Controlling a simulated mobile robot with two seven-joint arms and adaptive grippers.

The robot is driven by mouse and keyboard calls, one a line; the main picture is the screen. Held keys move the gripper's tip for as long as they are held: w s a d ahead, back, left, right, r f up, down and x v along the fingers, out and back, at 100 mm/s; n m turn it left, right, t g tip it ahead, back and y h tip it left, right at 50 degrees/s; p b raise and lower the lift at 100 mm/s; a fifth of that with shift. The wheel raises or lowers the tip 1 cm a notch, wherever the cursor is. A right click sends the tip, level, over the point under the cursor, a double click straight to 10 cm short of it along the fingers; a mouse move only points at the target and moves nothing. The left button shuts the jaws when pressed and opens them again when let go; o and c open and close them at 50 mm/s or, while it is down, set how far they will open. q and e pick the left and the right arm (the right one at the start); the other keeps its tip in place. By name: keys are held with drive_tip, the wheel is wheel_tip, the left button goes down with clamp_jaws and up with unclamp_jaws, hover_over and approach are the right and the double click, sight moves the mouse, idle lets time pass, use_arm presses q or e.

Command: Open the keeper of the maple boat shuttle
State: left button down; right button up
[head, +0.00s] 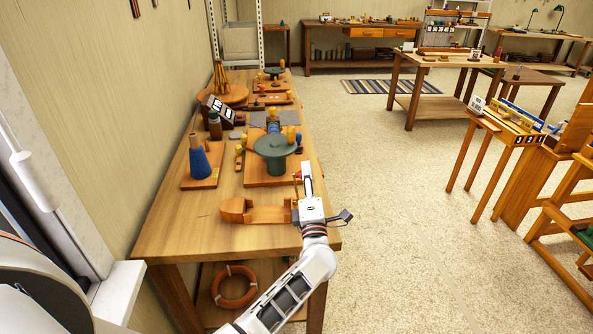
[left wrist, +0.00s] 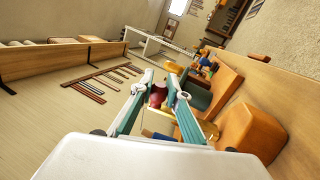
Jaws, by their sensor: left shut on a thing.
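The maple boat shuttle (head: 258,214) is an orange-brown wooden body with a hollow, lying near the front end of the long workbench. It also fills the right side of the left wrist view (left wrist: 248,130). A thin yellowish keeper (head: 295,186) stands up at the shuttle's right end; its exact angle is hard to tell. A dark red knob (left wrist: 158,95) sits between my left fingertips. My left gripper (head: 306,172) is shut on this knob, above the shuttle's right end; it also shows in the left wrist view (left wrist: 168,92). My right gripper is out of view.
Behind the shuttle, a green round-topped piece (head: 275,147) stands on a wooden board. A blue cone (head: 199,160) stands on another board to the left. The workbench (head: 185,235) is bare at its front left. Open floor lies to the right.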

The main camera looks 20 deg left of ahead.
use_arm(q)
drive_tip(key=shift+w+d+f+m+t+h+p, duration=0.15)
drive_tip(key=shift+w+d+f+m+h, duration=0.15)
drive_tip(key=shift+m, duration=0.4)
drive_tip(key=shift+w+d+f+m+t+h+p, duration=0.1)
drive_tip(key=shift+d+m+h, duration=0.15)
drive_tip(key=shift+d+m, duration=0.35)
drive_tip(key=shift+w+d+f+m+t+h+p, duration=0.15)
drive_tip(key=shift+d+f+m+h, duration=0.1)
drive_tip(key=shift+m, duration=0.55)
drive_tip(key=c, duration=1.9)
unclamp_jaws()
drive_tip(key=v, duration=1.2)
drive_tip(key=shift+r, duration=0.1)
